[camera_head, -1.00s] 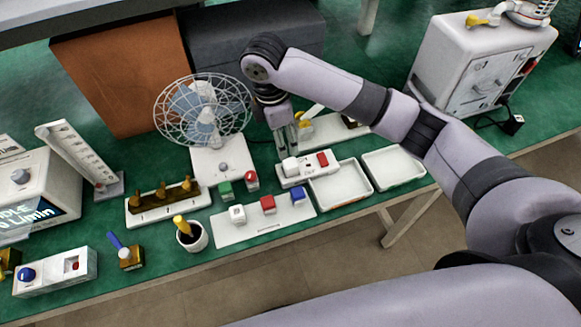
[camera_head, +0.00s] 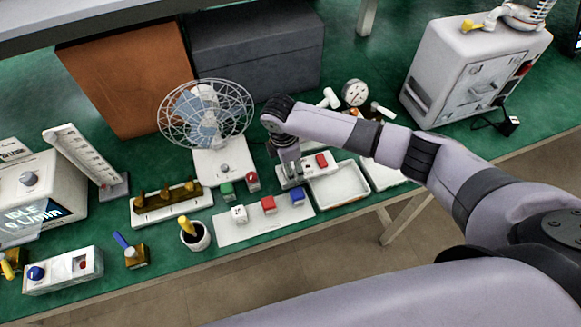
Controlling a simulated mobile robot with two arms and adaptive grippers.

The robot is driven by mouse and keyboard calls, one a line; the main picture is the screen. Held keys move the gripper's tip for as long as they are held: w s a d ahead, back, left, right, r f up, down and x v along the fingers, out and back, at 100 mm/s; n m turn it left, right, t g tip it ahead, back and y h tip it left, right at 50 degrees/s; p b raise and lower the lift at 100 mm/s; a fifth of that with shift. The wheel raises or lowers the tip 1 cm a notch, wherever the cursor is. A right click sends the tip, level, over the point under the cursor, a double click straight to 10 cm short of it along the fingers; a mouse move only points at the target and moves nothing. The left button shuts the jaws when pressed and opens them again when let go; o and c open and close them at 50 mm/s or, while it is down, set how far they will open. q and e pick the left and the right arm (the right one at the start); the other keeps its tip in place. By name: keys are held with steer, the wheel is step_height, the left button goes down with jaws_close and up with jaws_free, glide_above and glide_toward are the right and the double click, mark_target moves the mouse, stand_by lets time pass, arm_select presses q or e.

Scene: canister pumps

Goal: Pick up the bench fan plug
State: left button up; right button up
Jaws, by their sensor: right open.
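The bench fan (camera_head: 207,115) stands on the green bench with a white base and a wire cage. A white power strip (camera_head: 333,168) with a red switch (camera_head: 321,161) lies right of the fan's base. My right gripper (camera_head: 291,174) points down over the strip's left end, open. The white plug at that end is mostly hidden by the gripper, and I cannot tell whether it sits between the fingers. My left gripper is not in view.
A white board (camera_head: 255,229) with coloured blocks lies in front.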

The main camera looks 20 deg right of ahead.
steer(key=shift+c, duration=0.5)
steer(key=c, duration=1.1)
steer(key=shift+r, duration=0.15)
steer(key=shift+c, duration=0.2)
